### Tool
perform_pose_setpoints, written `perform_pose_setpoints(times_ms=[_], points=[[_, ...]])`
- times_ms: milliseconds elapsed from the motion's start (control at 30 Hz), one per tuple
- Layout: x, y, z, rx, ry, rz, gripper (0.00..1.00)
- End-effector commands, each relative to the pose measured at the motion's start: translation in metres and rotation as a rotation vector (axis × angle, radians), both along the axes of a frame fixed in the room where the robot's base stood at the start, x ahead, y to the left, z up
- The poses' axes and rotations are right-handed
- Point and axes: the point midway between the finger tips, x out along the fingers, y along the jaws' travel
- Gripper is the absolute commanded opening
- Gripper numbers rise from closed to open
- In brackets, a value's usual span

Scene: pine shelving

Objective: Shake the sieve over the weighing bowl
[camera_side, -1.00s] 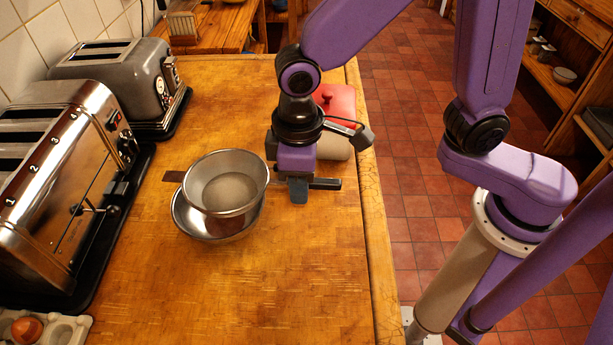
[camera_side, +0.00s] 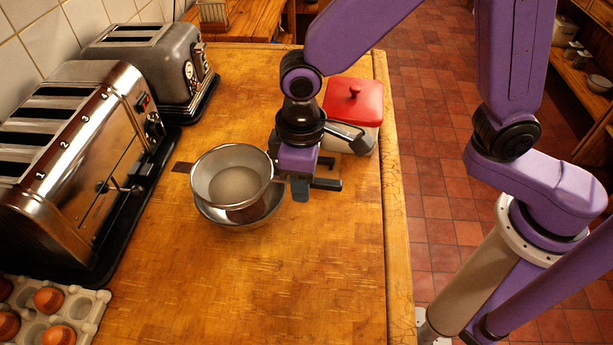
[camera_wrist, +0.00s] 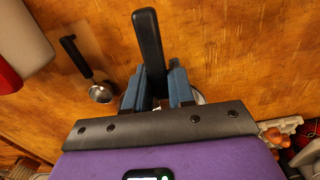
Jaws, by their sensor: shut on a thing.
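My gripper (camera_side: 303,186) is shut on the black handle (camera_side: 327,185) of the sieve (camera_side: 234,172). The sieve is a round metal bowl shape with pale grey inside; I cannot tell whether that is mesh or powder. It is held roughly level above the weighing bowl (camera_side: 246,222), set a little to the left of it. The metal weighing bowl stands on the bench, largely hidden by the sieve; a brownish patch shows in it. In the wrist view, the black handle (camera_wrist: 149,40) sits between my blue-grey fingers (camera_wrist: 156,82).
Two metal toasters (camera_side: 80,165) (camera_side: 150,65) line the left side. An egg tray (camera_side: 90,310) is at the lower left. A red-lidded box (camera_side: 353,103) stands behind my gripper. A small black-handled metal cup (camera_wrist: 101,93) shows in the wrist view. The front bench is clear.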

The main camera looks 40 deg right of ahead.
Motion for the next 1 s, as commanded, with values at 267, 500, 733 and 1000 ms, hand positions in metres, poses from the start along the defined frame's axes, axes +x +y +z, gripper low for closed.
perform_pose_setpoints(times_ms=[267, 500, 733, 1000], points=[[0.012, -0.013, 0.0, 0.001, -0.001, -0.011, 0.0], [0.019, -0.021, 0.0, 0.001, -0.001, -0.015, 0.0], [0.023, -0.025, 0.0, 0.001, -0.001, -0.017, 0.0], [0.0, 0.0, 0.0, 0.001, -0.001, -0.001, 0.0]])
